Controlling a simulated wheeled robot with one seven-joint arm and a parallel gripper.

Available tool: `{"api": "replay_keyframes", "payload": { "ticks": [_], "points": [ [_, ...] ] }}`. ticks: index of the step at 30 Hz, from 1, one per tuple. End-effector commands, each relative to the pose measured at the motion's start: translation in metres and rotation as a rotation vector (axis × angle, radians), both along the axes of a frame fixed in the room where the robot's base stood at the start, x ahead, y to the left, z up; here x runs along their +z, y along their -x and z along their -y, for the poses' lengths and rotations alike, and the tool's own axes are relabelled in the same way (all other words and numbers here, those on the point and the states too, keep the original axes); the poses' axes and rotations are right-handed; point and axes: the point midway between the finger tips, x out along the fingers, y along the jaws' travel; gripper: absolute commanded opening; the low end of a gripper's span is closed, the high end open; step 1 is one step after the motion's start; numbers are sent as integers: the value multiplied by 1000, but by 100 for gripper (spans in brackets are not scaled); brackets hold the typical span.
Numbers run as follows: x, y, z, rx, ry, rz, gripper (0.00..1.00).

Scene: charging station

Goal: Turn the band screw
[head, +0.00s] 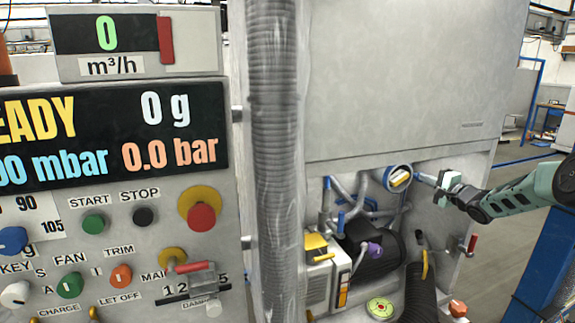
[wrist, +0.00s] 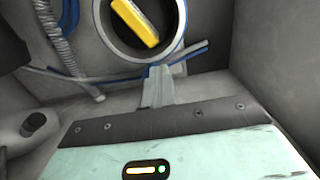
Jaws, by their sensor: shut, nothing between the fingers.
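A round collar (head: 387,169) with a blue edge and a yellow bar (head: 400,178) in its dark centre is set in the open recess of the grey cabinet. In the wrist view, the collar (wrist: 106,43) and its yellow bar (wrist: 136,22) are at the top, cut off by the frame. My gripper (head: 419,177) reaches in from the right, and its tip is close to the collar. In the wrist view, its shut, empty fingers (wrist: 158,72) point at the collar's lower rim, by the blue band (wrist: 190,54). I cannot make out the band screw itself, nor tell whether the fingertips touch.
A red-handled lever (head: 471,244) is below my arm. A thick ribbed hose (head: 273,130) and the control panel (head: 130,200) stand at left. The recess wall is close by at right.

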Motion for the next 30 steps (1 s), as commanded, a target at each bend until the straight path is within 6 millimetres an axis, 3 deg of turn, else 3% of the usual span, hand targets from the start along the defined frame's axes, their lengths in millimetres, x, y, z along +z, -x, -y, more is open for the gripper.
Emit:
{"api": "replay_keyframes", "payload": {
  "ticks": [14, 30],
  "points": [
    [2, 7, -3, -1, -1, -3, 0],
    [3, 42, 39, -2, 0, -2, 0]
  ]
}}
